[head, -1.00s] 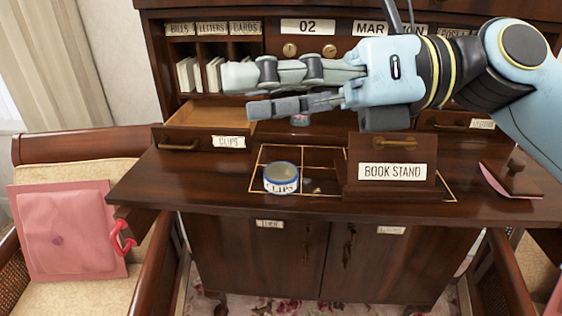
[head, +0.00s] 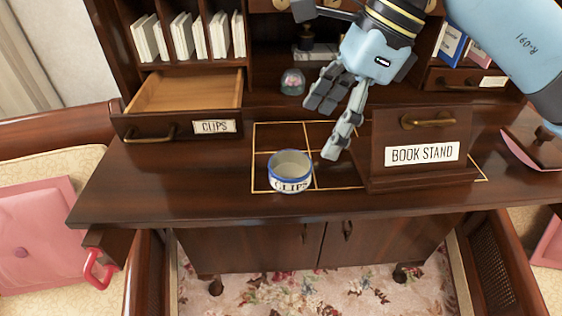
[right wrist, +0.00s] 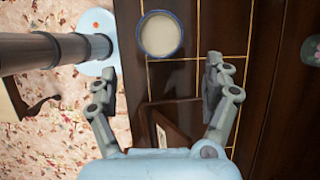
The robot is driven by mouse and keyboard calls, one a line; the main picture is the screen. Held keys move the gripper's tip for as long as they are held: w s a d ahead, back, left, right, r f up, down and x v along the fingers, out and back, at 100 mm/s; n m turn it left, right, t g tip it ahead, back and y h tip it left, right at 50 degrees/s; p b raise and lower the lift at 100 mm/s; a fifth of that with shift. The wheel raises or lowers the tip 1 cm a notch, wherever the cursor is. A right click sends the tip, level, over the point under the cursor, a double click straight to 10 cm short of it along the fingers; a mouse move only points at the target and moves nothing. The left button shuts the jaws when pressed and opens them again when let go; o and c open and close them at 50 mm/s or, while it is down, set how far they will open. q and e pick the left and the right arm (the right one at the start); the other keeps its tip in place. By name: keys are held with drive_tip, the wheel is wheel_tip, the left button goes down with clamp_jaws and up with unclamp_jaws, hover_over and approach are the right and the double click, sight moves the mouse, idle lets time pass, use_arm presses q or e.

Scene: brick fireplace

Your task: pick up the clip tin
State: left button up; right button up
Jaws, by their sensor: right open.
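The clip tin (head: 290,184), a round blue-rimmed tin with a white CLIPS label, stands upright on the desk in the front left of a gold-lined grid. My right gripper (head: 321,129) is open and empty, pointing down above the desk, behind and to the right of the tin in the head view. In the right wrist view the tin (right wrist: 159,34) shows its pale round top at the upper middle, beyond the open fingers (right wrist: 160,68) and apart from them. My left gripper is not in view.
A wooden book stand (head: 422,153) stands close right of the grid. The open CLIPS drawer (head: 190,125) juts out at back left. A small glass dome (head: 292,82) sits behind the grid. Bare desk (head: 160,185) lies left of the tin. A pink-bottomed blotter (head: 535,150) lies far right.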

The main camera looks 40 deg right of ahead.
sight(295, 165)
drive_tip(key=x, duration=0.3)
drive_tip(key=shift+a+f, duration=0.2)
drive_tip(key=shift+a, duration=0.1)
drive_tip(key=shift+f, duration=0.2)
drive_tip(key=shift+w+a+f, duration=0.1)
drive_tip(key=shift+w+f, duration=0.05)
drive_tip(key=shift+f, duration=0.05)
drive_tip(key=shift+p+x, duration=0.7)
drive_tip(key=shift+x, duration=0.3)
drive_tip(key=shift+a+x, duration=0.2)
drive_tip(key=shift+x, duration=1)
drive_tip(key=shift+w+f, duration=0.1)
drive_tip(key=shift+w, duration=0.15)
drive_tip(key=shift+c, duration=0.6)
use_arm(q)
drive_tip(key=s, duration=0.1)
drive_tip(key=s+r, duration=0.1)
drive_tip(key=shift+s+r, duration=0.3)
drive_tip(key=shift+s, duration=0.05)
use_arm(e)
drive_tip(key=c, duration=0.9)
